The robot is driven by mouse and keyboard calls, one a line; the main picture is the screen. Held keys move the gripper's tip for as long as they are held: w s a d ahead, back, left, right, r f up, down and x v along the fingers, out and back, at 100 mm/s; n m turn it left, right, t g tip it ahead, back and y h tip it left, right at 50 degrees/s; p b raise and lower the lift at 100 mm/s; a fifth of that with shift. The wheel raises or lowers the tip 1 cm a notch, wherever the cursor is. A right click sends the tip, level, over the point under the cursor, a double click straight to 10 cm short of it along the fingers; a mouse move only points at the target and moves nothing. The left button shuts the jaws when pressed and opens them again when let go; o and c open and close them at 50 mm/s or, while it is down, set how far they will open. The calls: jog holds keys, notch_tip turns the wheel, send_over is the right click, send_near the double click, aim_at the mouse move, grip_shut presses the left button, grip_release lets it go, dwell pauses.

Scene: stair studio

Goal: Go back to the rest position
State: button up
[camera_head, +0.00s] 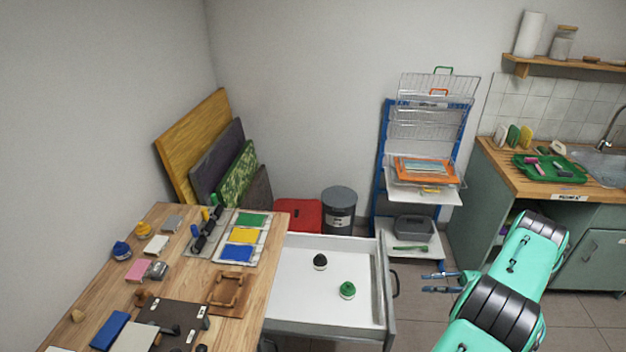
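In the white drawer lie a black-topped item (320,262) and a green-topped item (347,290), apart from each other.
A wooden table (182,262) with pads, blocks and tools stands left. A blue rack (382,150) with wire shelves is behind. A green cabinet (470,205) with a sink stands right. Leaning panels (185,140), a red box (298,212) and a grey bin (339,200) line the wall.

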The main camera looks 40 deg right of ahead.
jog(key=shift+r, duration=0.1)
jog(key=w+a+r+n+g, duration=0.4)
jog(key=w+r+n, duration=0.1)
jog(key=w+r, duration=0.45)
jog(key=w+a+r+n+g+h, duration=0.1)
jog(key=w+a+r+n+g, duration=0.1)
jog(key=w+a+r+n, duration=0.45)
jog(key=w+a+r+n+g+h, duration=0.1)
jog(key=a+r+n+g+h, duration=0.2)
jog(key=a+r, duration=0.65)
jog(key=w+a+r+n+g, duration=0.2)
jog(key=w+a+r+n, duration=0.2)
jog(key=a+r+n, duration=0.35)
jog(key=a+r+n+h, duration=0.35)
jog(key=a+r, duration=0.35)
jog(key=a, duration=0.4)
jog(key=s+a+r+n+t+h, duration=0.2)
jog(key=s+a+r+n, duration=0.2)
jog(key=s+a+n, duration=0.4)
jog(key=s+a+r+n+t+h, duration=0.2)
jog(key=s+a+r+n, duration=0.3)
jog(key=s+a+n, duration=0.4)
jog(key=shift+s+a+n+t, duration=0.35)
jog(key=shift+a+n, duration=0.9)
jog(key=shift+a, duration=1.6)
